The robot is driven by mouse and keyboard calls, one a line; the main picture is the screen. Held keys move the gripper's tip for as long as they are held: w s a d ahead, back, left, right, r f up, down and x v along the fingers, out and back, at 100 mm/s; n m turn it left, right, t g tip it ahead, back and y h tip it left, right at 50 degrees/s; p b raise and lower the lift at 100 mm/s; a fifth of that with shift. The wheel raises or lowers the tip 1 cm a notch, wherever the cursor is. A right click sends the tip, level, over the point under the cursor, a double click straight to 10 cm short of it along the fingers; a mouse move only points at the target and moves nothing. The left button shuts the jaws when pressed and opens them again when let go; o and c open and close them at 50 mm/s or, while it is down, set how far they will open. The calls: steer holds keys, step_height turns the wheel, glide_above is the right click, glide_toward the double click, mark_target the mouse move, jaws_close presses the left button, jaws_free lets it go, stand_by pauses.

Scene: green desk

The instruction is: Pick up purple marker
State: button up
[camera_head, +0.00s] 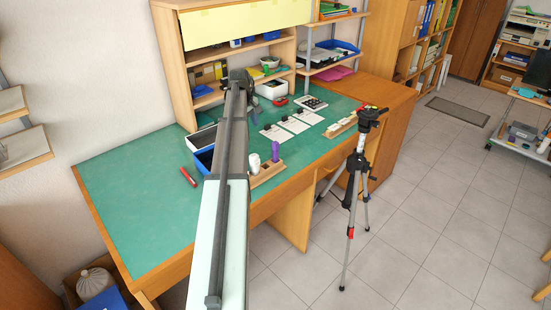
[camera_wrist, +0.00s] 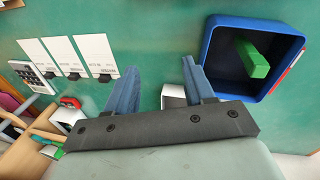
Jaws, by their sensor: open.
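The purple marker (camera_head: 275,151) stands upright in the head view, at the front edge of the desk just right of my arm. It appears to stand in or on a wooden block (camera_head: 268,174), next to a white object (camera_head: 254,164). I cannot make it out in the wrist view. My gripper (camera_wrist: 155,72) shows two blue fingers set apart, with no object held between them. In the head view, my gripper is over the back part of the desk, away from the purple marker and partly hidden by my arm.
A blue bin (camera_wrist: 213,77) holds a green block (camera_wrist: 252,60). A red marker (camera_head: 188,176) lies left of the bin on the green desk (camera_head: 135,205). White cards (camera_wrist: 95,53) with black clips lie on the desk. A tripod (camera_head: 359,165) stands before the desk's right side.

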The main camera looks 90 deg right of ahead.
step_height(320, 180, up, 4)
steer(key=m+t+y, duration=0.1)
steer(key=y, duration=0.1)
glide_above(276, 142)
step_height(276, 142, down, 9)
steer(key=shift+w+r, duration=0.1)
steer(key=shift+a+f, duration=0.2)
steer(key=shift+f, duration=2.45)
steer(key=shift+c, duration=0.5)
jaws_close()
